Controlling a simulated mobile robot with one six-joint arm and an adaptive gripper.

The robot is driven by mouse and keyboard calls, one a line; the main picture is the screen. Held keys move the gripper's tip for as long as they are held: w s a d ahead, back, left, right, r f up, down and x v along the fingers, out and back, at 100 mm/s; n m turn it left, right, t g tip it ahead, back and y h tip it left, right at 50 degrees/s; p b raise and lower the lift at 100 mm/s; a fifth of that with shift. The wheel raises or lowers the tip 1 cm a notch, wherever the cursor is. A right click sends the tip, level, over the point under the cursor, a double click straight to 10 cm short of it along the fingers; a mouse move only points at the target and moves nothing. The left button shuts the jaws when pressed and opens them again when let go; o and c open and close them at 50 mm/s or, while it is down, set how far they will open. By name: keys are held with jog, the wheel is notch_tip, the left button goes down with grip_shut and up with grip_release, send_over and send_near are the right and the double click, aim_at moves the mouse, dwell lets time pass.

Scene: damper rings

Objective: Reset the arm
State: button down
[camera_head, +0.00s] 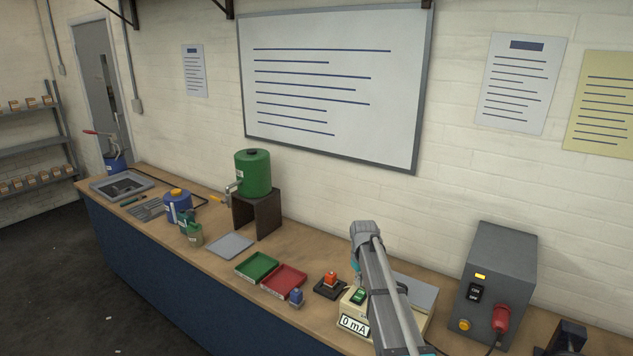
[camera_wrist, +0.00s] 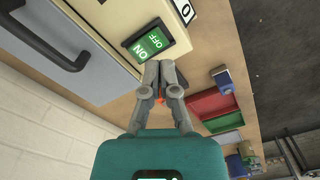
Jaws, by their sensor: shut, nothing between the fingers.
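My gripper (camera_wrist: 161,66) is shut and empty in the wrist view, its fingertips close together just below the green ON/OFF switch (camera_wrist: 148,44). I cannot tell whether they touch it. The switch also shows in the head view (camera_head: 359,297) on a cream tester (camera_head: 380,333) whose display (camera_head: 354,325) reads 0 mA. In the head view my arm (camera_head: 382,290) reaches over the tester and covers part of it; the fingertips are not clear there. An orange-red knob (camera_head: 331,279) on a black base stands left of the tester, and a bit of it shows between my fingers in the wrist view.
A green tray (camera_head: 257,266), a red tray (camera_head: 283,281) and a small blue piece (camera_head: 296,298) lie to the left. A grey power box (camera_head: 497,285) with a red plug stands to the right. A green drum (camera_head: 253,173) on a dark stand is farther left. The wall is close behind.

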jog(key=s+f+m+b, duration=0.2)
jog(key=s+m, duration=0.2)
jog(key=s, duration=2.4)
jog(key=shift+f+m+b, duration=0.3)
jog(key=shift+f+b, duration=0.05)
jog(key=shift+f, duration=0.05)
